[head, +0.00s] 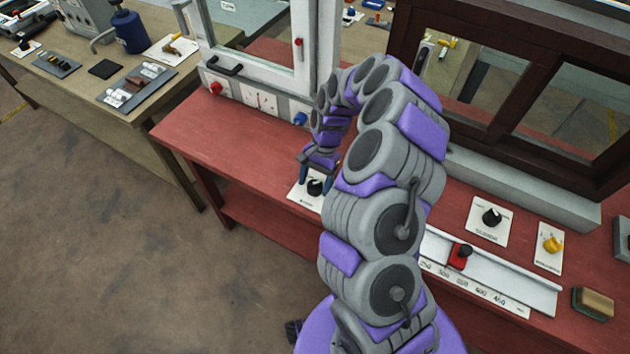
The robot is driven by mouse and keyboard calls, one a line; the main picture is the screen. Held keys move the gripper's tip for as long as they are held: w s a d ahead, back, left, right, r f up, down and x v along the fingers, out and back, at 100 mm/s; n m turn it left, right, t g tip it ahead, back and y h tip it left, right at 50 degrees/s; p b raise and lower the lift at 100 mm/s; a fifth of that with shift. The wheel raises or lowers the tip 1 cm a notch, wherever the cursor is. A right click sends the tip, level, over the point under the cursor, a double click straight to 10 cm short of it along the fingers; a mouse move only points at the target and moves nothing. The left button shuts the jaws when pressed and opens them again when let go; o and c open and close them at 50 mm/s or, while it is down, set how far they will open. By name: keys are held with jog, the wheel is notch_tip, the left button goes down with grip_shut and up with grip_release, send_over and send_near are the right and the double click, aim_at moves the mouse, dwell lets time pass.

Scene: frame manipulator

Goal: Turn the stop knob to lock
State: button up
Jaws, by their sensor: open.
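A black knob (315,188) sits on a white labelled plate (302,197) near the front edge of the red bench. My gripper (317,182) points down at this knob, with its fingers apart around or just above it. I cannot tell whether they touch it. The label is too small to read, so I cannot tell whether this is the stop knob. Another black knob (491,217) on a white plate and a yellow knob (551,244) stand to the right. A red clamp-like piece (460,255) sits on a numbered rail.
The red bench (240,145) is clear left of my gripper. A white frame machine (265,90) with red and blue knobs stands behind it. A dark window frame (500,80) stands at the back right. A sponge-like block (593,303) lies at the right.

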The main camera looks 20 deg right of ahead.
jog(key=shift+d, duration=0.1)
jog(key=shift+c, duration=0.6)
jog(key=c, duration=0.9)
